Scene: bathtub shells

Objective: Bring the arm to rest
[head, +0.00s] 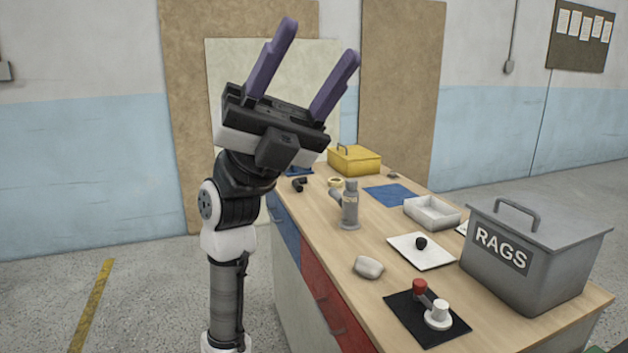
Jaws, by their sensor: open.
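My gripper (316,62) is raised high on my upright arm, left of the workbench (315,228). Its two purple fingers point up and slightly right. They stand wide apart with nothing between them. The gripper is above the height of the bench top and apart from everything on it in the picture. My arm hides part of the bench's far left end.
The bench holds a grey RAGS bin (535,255), a black mat (400,318) with red and white parts, a pale lump (369,267), a grey upright fitting (350,205), a white tray (432,212) and a yellow box (355,160). Floor at left is clear.

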